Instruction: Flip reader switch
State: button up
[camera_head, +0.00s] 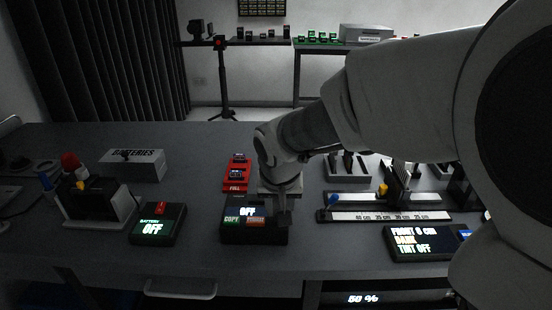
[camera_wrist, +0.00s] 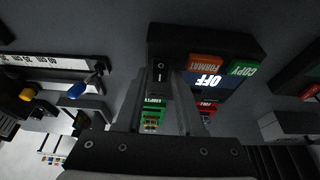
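The reader (camera_head: 238,234) is a dark box on the table below my wrist, its lit screen (camera_head: 247,211) reading OFF above a green COPY and a red FORMAT button. In the wrist view the reader (camera_wrist: 245,47) appears upside down, with a small black rocker switch (camera_wrist: 160,72) with a white mark beside the screen. My gripper (camera_head: 282,218) points down over the reader's right part, hiding the switch in the head view. In the wrist view my gripper (camera_wrist: 160,80) has its fingers apart, with the switch between the tips. I cannot tell whether they touch it.
A red FULL tray (camera_head: 236,186) stands behind the reader; a green EMPTY tray (camera_wrist: 153,113) shows between the fingers. A battery box reading OFF (camera_head: 158,224) is at left. A ruler rail (camera_head: 390,216) and a display panel (camera_head: 420,243) are at right. Bare table lies in front of the reader.

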jog(key=shift+o, duration=1)
jog(key=p+v, duration=0.4)
jog(key=v, duration=1.3)
jog(key=shift+r, duration=0.15)
jog(key=shift+s+d+r, duration=0.1)
jog(key=shift+d, duration=0.05)
jog(key=s+d+r+t+p, duration=0.1)
jog(key=s+d+r+p, duration=0.6)
jog(key=s+d+p, duration=0.4)
jog(key=shift+s+d, duration=0.7)
jog(key=shift+d, duration=0.05)
